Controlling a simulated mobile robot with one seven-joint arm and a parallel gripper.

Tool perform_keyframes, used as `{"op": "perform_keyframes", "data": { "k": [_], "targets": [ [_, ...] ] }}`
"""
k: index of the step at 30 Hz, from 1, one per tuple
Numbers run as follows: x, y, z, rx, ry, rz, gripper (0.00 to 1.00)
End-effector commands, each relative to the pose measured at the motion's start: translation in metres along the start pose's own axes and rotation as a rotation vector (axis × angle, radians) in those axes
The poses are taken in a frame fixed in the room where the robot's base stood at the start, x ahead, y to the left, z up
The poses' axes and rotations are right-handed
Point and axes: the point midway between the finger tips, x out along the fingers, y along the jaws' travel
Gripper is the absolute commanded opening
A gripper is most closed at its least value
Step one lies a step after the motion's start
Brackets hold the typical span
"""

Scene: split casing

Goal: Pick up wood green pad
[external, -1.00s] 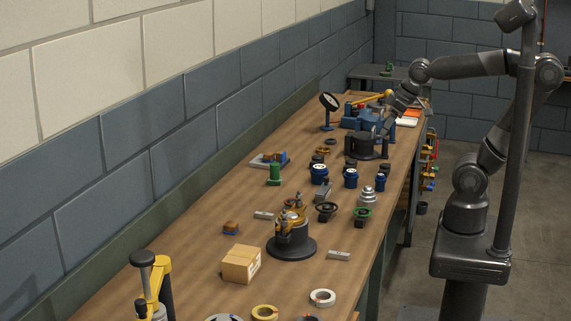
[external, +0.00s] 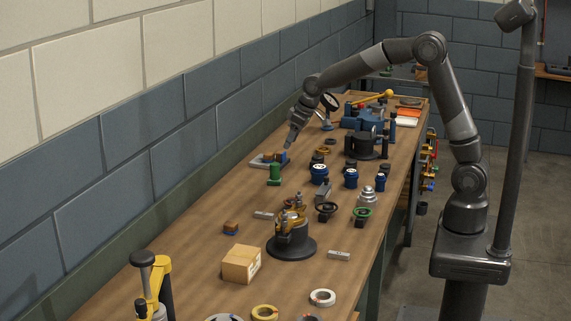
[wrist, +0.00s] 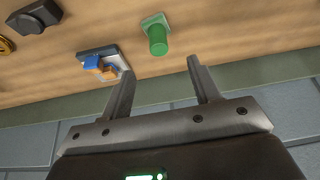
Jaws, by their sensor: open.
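The only clearly green piece near my gripper is an upright green cylinder on a pale green square base (external: 275,175); it also shows in the wrist view (wrist: 157,38). I cannot tell whether this is the wood green pad. My gripper (external: 288,147) is above the back of the bench, near a grey plate (external: 256,163) holding blue and orange pieces. In the wrist view, my gripper (wrist: 160,68) is open and empty. The green piece lies beyond the fingertips, roughly between them in the picture. The plate (wrist: 115,58) appears beside the left finger.
Blue-capped parts (external: 319,172), a black round fixture (external: 291,247) and a dial gauge (external: 329,102) are on the bench. The wall (external: 150,130) runs along its back edge.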

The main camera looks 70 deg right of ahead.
Motion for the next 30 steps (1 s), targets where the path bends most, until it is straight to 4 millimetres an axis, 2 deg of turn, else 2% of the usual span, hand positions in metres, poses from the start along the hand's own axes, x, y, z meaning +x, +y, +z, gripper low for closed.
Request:
{"op": "perform_keyframes", "data": {
  "k": [1, 3, 10, 15, 18, 25, 30],
  "targets": [
    [0.014, 0.003, -0.005, 0.001, -0.005, -0.001, 0.57],
    [0.026, 0.005, -0.011, 0.0, -0.006, -0.002, 0.57],
    [0.052, 0.007, -0.017, 0.0, -0.009, -0.004, 0.57],
    [0.08, 0.007, -0.016, 0.0, -0.01, -0.004, 0.57],
    [0.091, 0.007, -0.016, 0.0, -0.01, -0.004, 0.57],
    [0.105, 0.007, -0.016, 0.0, -0.008, -0.003, 0.57],
    [0.129, 0.006, -0.014, 0.0, -0.01, -0.004, 0.57]
  ]
}}
